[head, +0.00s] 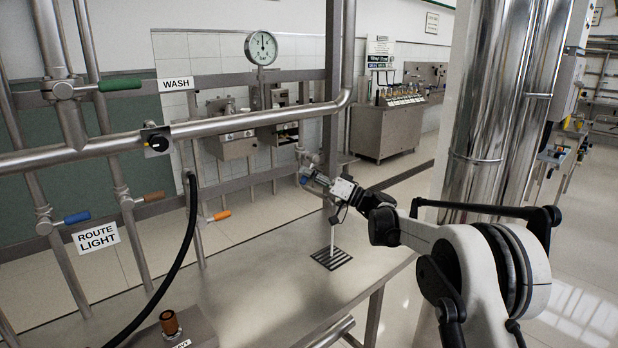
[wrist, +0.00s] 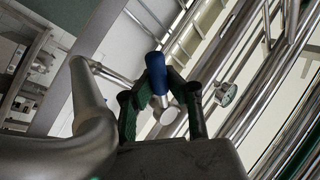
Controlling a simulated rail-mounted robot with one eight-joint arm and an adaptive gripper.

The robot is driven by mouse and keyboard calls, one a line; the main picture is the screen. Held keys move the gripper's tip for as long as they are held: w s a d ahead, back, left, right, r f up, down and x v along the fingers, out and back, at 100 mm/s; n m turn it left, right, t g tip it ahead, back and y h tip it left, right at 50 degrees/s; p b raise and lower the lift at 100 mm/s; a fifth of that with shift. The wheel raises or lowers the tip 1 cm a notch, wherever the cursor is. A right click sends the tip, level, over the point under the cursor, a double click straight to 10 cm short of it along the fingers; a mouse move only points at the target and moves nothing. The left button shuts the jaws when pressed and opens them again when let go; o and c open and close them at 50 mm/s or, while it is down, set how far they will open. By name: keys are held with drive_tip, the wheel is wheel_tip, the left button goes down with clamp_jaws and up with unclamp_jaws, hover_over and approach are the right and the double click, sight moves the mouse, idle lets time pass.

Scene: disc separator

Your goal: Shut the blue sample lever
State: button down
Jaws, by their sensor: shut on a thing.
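The blue sample lever (head: 304,180) is on the sample valve, at the upright pipe near the middle of the head view. My gripper (head: 314,182) reaches it from the right and is shut on it. In the wrist view the blue lever (wrist: 157,72) stands between the two dark fingertips of my gripper (wrist: 159,88), with its rounded end poking out beyond them. Its pale metal stem shows below the blue grip.
A thin white vertical streak (head: 332,238) shows below the valve, above a slotted black drain (head: 331,260) in the steel bench (head: 270,275). Another blue lever (head: 77,217) is by the ROUTE LIGHT sign (head: 96,237). A thick pipe (wrist: 85,145) fills the wrist view's lower left.

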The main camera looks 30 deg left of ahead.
idle(0.3)
drive_tip(key=c, duration=1.6)
unclamp_jaws()
drive_tip(key=shift+c, duration=0.2)
drive_tip(key=s+v, duration=0.1)
drive_tip(key=v, duration=1.1)
drive_tip(key=shift+w, duration=0.45)
